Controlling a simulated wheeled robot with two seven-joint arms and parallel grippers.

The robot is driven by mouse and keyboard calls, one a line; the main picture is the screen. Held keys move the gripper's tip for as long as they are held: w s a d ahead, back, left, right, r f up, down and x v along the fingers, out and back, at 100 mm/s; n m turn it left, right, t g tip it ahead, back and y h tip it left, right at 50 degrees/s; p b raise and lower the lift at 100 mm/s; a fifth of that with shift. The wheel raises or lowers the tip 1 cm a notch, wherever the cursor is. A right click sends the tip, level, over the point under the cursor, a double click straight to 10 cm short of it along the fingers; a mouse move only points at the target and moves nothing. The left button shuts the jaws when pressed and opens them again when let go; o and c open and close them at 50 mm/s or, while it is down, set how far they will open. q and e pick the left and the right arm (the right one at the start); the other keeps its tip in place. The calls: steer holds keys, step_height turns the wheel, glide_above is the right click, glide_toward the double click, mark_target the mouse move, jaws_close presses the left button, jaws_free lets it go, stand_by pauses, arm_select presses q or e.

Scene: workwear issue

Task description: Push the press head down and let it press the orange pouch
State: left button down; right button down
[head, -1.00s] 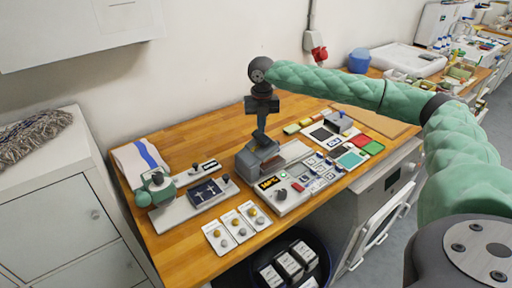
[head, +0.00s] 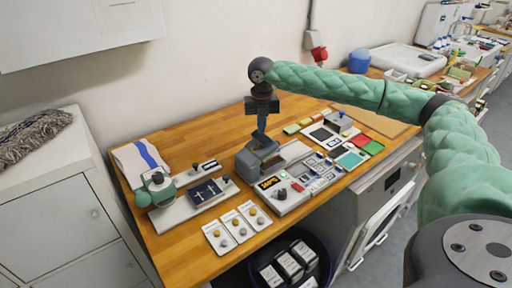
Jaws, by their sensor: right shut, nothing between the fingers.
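The press (head: 259,157) is a dark grey block on a pale base in the middle of the wooden bench. My right gripper (head: 261,138) points down from above, shut and empty, with its fingertips at the top of the dark press head. I cannot tell a firm touch from a very small gap. No orange pouch can be made out; the space under the head is hidden from this angle. My left gripper is out of view.
A control panel with a lit display (head: 269,183) and a red button (head: 297,187) sits in front of the press. A teal device (head: 157,188) stands left. White cards (head: 238,227) lie near the front edge, above a dark bin (head: 312,243).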

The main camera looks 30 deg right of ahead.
mark_target(256, 148)
steer(key=shift+f, duration=0.4)
steer(key=shift+d+f, duration=0.65)
steer(key=shift+f, duration=0.2)
stand_by(0.4)
steer(key=shift+f+p, duration=0.1)
steer(key=shift+p, duration=0.2)
steer(key=shift+d+f, duration=0.45)
steer(key=shift+f, duration=0.25)
stand_by(0.4)
